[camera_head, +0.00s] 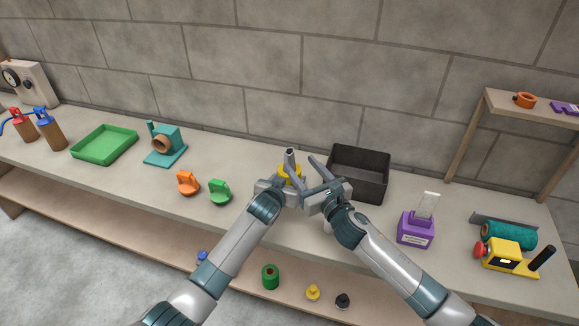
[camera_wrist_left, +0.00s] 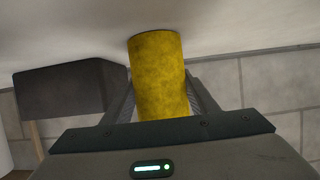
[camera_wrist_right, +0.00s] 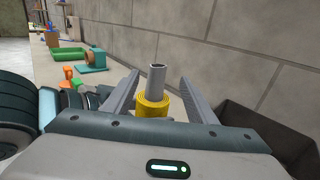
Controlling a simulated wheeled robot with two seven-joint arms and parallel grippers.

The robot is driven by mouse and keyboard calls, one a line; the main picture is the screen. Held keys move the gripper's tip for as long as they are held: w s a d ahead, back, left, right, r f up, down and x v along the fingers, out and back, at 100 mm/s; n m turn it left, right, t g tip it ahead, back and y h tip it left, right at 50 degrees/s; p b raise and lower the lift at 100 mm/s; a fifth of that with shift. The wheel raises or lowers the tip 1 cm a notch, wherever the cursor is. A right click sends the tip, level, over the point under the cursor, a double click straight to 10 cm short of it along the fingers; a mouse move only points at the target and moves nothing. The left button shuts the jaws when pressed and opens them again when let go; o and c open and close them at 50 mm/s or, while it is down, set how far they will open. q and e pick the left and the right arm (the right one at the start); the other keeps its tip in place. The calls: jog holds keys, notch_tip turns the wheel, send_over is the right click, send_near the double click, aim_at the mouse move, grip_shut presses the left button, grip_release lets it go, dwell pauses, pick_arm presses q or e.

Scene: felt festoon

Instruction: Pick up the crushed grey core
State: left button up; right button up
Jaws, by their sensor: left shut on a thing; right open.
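A grey tube core (camera_head: 289,155) stands up out of the yellow roll (camera_head: 296,170); its open end looks slightly flattened in the right wrist view (camera_wrist_right: 157,72). My left gripper (camera_head: 287,178) is shut on the yellow roll, which fills the space between its fingers in the left wrist view (camera_wrist_left: 160,75). My right gripper (camera_wrist_right: 159,78) is open, with one finger on each side of the core and visible gaps to it. The yellow roll (camera_wrist_right: 152,104) sits lower between the same fingers. The core's lower part is hidden inside the roll.
A black bin (camera_head: 345,152) stands just right of the grippers. A purple device (camera_head: 415,230) and a yellow tool (camera_head: 500,252) are farther right. An orange piece (camera_head: 187,183) and a green piece (camera_head: 220,192) lie to the left, before a teal stand (camera_head: 170,140) and green tray (camera_head: 105,132).

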aim_at(293, 157)
jog(key=shift+w+a, duration=0.1)
jog(key=shift+w, duration=0.1)
jog(key=shift+x, duration=2.55)
jog(key=shift+s+a+r, duration=0.1)
jog(key=shift+a, duration=0.1)
grip_shut()
